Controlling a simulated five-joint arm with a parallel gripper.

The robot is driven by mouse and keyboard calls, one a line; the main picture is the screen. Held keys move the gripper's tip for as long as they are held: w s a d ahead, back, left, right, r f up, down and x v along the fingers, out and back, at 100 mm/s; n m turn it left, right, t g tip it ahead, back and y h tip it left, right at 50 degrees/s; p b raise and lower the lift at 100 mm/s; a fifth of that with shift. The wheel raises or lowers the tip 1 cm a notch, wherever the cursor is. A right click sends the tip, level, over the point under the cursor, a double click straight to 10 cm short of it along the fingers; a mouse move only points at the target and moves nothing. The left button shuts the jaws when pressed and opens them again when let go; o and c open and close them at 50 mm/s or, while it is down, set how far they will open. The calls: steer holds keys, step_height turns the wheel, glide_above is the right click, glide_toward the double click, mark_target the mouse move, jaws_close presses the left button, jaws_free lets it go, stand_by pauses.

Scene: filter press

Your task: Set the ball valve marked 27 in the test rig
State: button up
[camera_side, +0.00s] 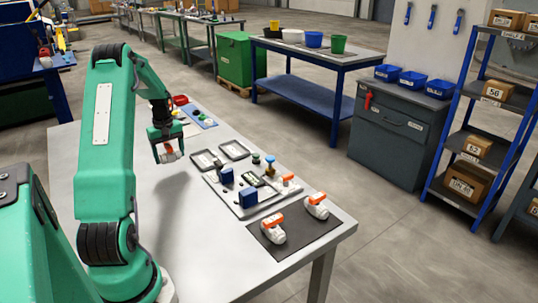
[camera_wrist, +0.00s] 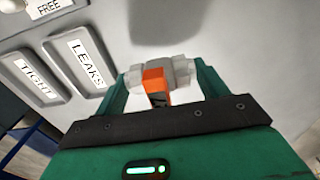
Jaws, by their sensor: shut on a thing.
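My gripper (camera_side: 167,153) is shut on a white ball valve (camera_wrist: 182,70) with an orange handle (camera_wrist: 155,84). It holds the valve in the air above the table, left of the trays. Dark marks show on the handle, but I cannot read a number. The valve also shows in the side view (camera_side: 171,157). The test rig (camera_side: 236,207) is a pale plate with two blue blocks (camera_side: 244,197), a small dark panel and a blue-topped post (camera_side: 270,164). A white and orange part (camera_side: 288,184) sits at its right end.
Two more white valves with orange handles, a left one (camera_side: 272,232) and a right one (camera_side: 316,207), lie on a dark mat (camera_side: 294,246) at the near edge. Grey trays labelled TIGHT (camera_wrist: 41,77) and LEAKS (camera_wrist: 84,62) lie beside the rig.

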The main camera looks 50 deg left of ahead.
mark_target(170, 162)
steer(key=shift+s+a+f, duration=0.15)
steer(key=shift+a, duration=0.2)
steer(key=shift+f, duration=0.1)
steer(key=shift+f, duration=1.95)
steer(key=shift+f, duration=0.1)
steer(key=o, duration=1)
steer(key=shift+o, duration=0.2)
